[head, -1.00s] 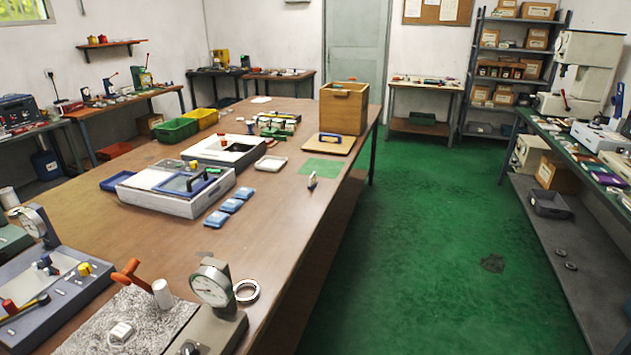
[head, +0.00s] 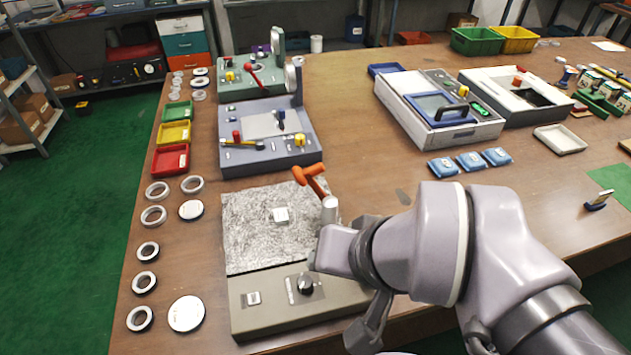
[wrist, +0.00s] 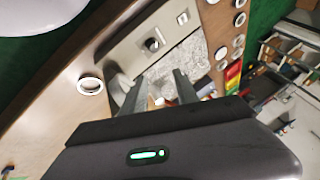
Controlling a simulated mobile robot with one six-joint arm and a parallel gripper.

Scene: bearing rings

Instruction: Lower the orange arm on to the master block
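The orange arm (head: 308,178) stands raised and tilted at the back right of a speckled grey plate, beside an upright pale cylinder (head: 329,208). The master block appears to be the small white block (head: 281,214) lying on the plate, apart from and below the orange arm. My gripper (wrist: 158,82) shows in the wrist view with its two dark fingers apart and pointing toward the speckled plate. I cannot make out anything held between them. In the head view my own arm covers the right side of the fixture and its fingers cannot be made out.
The fixture's grey front base (head: 300,305) carries a black knob (head: 305,284). Several rings lie to its left, near red, yellow and green trays. A blue-grey fixture (head: 268,150) stands behind. A ring (wrist: 90,85) lies beside the base. Bare tabletop (head: 350,120) lies behind right.

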